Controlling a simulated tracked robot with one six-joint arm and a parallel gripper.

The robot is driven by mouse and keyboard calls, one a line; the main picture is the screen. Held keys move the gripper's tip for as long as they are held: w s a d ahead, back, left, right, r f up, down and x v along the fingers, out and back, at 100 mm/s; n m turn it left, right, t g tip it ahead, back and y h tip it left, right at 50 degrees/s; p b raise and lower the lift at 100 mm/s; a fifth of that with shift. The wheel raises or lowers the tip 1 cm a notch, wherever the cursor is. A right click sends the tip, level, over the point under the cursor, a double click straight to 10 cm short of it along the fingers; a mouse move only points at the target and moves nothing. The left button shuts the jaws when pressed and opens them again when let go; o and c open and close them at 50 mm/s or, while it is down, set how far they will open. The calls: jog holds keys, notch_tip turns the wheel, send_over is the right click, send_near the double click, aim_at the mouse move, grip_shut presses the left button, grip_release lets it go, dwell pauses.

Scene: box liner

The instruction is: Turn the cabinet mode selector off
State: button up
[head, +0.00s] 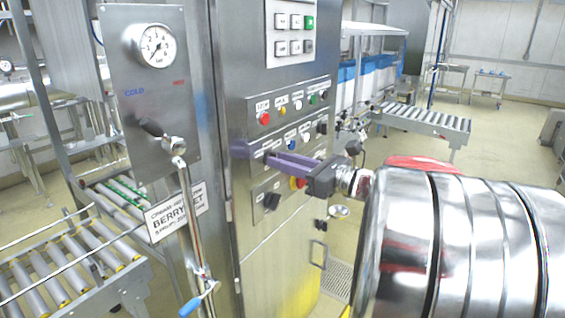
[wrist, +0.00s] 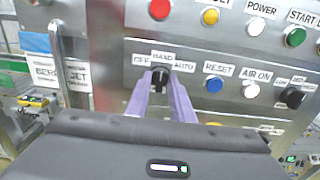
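The cabinet mode selector (wrist: 160,76) is a small dark knob on the steel panel, under a label reading OFF, HAND and AUTO. It looks roughly upright, toward HAND. My gripper (wrist: 160,83) has its two purple fingers on either side of the knob in the wrist view, tips at the panel. The fingers stand apart with the knob between their tips; I cannot tell whether they press on it. In the head view my gripper (head: 268,158) reaches the cabinet from the right and hides the selector.
Near the selector are a red button (wrist: 159,9), a yellow button (wrist: 211,16), a blue button (wrist: 214,84), a white button (wrist: 251,90) and another dark selector (wrist: 291,96). A gauge panel (head: 152,95) with a valve handle stands left of the cabinet.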

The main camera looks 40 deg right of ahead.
grip_shut()
jog(key=shift+n, duration=0.3)
jog(key=n, duration=0.8)
jog(key=shift+a+f, duration=0.15)
dwell(0.4)
jog(key=shift+n, duration=0.3)
